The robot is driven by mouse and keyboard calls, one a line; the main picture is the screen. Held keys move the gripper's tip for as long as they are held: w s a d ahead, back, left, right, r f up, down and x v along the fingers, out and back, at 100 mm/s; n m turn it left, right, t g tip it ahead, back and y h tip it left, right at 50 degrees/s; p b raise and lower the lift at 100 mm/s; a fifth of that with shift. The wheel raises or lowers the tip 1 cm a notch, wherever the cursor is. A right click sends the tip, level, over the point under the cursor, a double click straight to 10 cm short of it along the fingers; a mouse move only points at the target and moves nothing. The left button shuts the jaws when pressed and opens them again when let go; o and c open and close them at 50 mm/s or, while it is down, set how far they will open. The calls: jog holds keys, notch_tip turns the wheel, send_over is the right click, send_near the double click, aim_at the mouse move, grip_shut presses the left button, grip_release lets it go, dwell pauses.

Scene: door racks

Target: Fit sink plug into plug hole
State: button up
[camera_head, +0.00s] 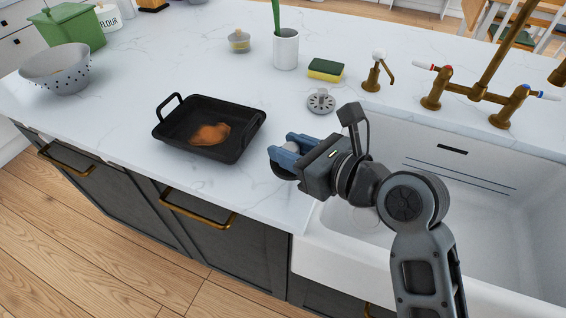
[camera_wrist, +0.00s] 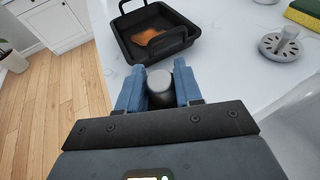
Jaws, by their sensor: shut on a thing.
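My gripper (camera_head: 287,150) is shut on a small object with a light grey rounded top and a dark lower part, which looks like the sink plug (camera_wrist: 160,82). It is held over the counter's front edge, between the black pan and the sink. In the wrist view, the blue fingers (camera_wrist: 160,88) stand on both sides of it and its underside is hidden. The white sink (camera_head: 480,205) is at the right, partly behind my arm. A faint round outline, perhaps the plug hole (camera_head: 366,217), shows on its floor beside my arm.
The black pan (camera_head: 250,122) with brown food (camera_head: 211,134) stands left of my gripper. A grey perforated strainer (camera_head: 321,102), a sponge (camera_head: 326,69), a white cup (camera_head: 286,50) and a soap dispenser (camera_head: 377,72) stand behind. The brass tap (camera_head: 490,75) rises behind the sink.

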jog(key=shift+w+a+f, duration=0.1)
jog(key=shift+a+f, duration=0.3)
jog(key=shift+a, duration=0.2)
jog(key=shift+f, duration=1.95)
jog(key=shift+f, duration=0.2)
jog(key=o, duration=1)
jog(key=shift+r, duration=0.2)
jog(key=v, duration=1.2)
jog(key=shift+b, duration=0.4)
